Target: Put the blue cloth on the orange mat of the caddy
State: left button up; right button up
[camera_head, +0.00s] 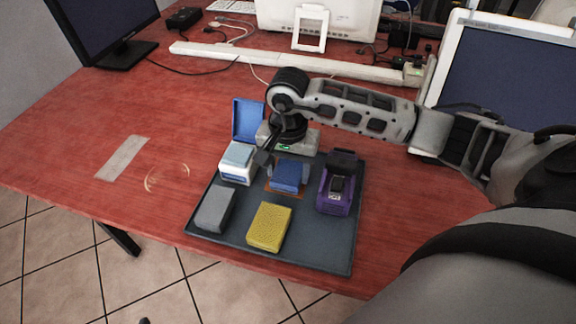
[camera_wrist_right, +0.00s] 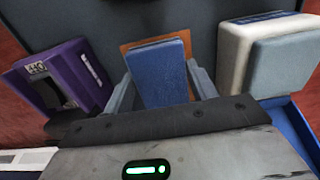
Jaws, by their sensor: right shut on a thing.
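The blue cloth (camera_head: 287,176) is a folded block, held at the orange mat (camera_head: 269,186) on the dark caddy (camera_head: 232,241). My right gripper (camera_head: 284,168) reaches in from the right and is shut on the cloth. In the right wrist view the cloth (camera_wrist_right: 158,73) sits between the two fingers (camera_wrist_right: 160,88), and the orange mat (camera_wrist_right: 128,48) shows around its edges. I cannot tell whether the cloth touches the mat. My left gripper is not in view.
On the caddy, a white-and-blue box (camera_head: 238,163) is left of the cloth and a purple device (camera_head: 338,185) right of it. A grey block (camera_head: 214,208) and a yellow sponge (camera_head: 268,227) lie in front. A blue open lid (camera_head: 248,120) stands behind.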

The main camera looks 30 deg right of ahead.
aim_at(288, 172)
jog(key=o, duration=0.9)
notch_tip(288, 172, up, 12)
dwell(0.5)
